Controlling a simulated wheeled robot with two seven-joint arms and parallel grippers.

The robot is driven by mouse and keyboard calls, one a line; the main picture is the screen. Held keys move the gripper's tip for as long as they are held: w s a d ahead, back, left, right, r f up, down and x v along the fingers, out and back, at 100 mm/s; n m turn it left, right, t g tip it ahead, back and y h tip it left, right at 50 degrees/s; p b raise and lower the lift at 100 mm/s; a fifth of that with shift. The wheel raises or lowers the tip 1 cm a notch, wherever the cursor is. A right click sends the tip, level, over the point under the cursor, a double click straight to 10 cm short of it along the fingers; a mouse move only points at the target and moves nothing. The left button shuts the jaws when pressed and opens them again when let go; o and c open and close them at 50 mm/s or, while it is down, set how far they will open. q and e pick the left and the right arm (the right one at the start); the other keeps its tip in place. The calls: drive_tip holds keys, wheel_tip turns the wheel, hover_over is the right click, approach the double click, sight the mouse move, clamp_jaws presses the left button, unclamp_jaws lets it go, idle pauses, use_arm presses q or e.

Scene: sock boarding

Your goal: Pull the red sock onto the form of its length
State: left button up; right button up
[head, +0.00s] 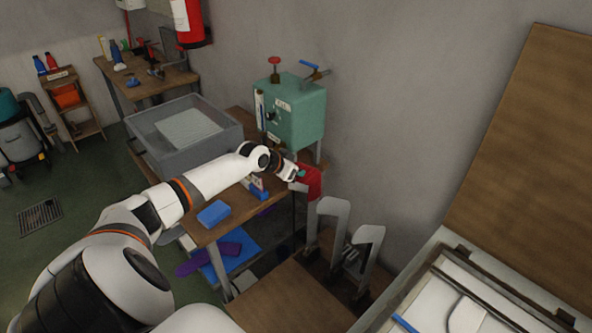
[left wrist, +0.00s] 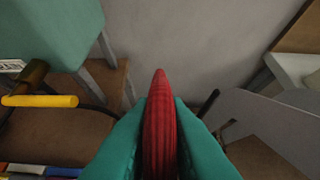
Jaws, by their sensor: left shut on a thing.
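The red sock (head: 313,184) is at the right end of the wooden bench, beside the green machine. My left gripper (head: 299,175) is shut on it. In the left wrist view the ribbed red sock (left wrist: 160,125) stands upright, edge-on, between my teal fingers (left wrist: 160,150). Pale grey forms stand to the right of the sock: one is close to it (head: 333,205), another is further right and nearer (head: 370,236). A grey form surface (left wrist: 265,112) also shows in the left wrist view. I cannot tell whether the sock is around a form. My right gripper is not seen.
The green machine (head: 296,112) with red and blue handles stands behind my left gripper. A grey tub (head: 158,148) and a blue block (head: 213,214) are on the left. A white-framed unit (head: 425,290) is at front right. The wall is close behind.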

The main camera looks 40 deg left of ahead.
use_arm(q)
drive_tip(key=shift+f+b, duration=1.45)
drive_tip(key=shift+f, duration=0.6)
drive_tip(key=o, duration=0.8)
drive_tip(key=shift+o, duration=0.2)
drive_tip(key=shift+r, duration=0.1)
drive_tip(key=v, duration=1.2)
drive_tip(key=shift+p, duration=0.35)
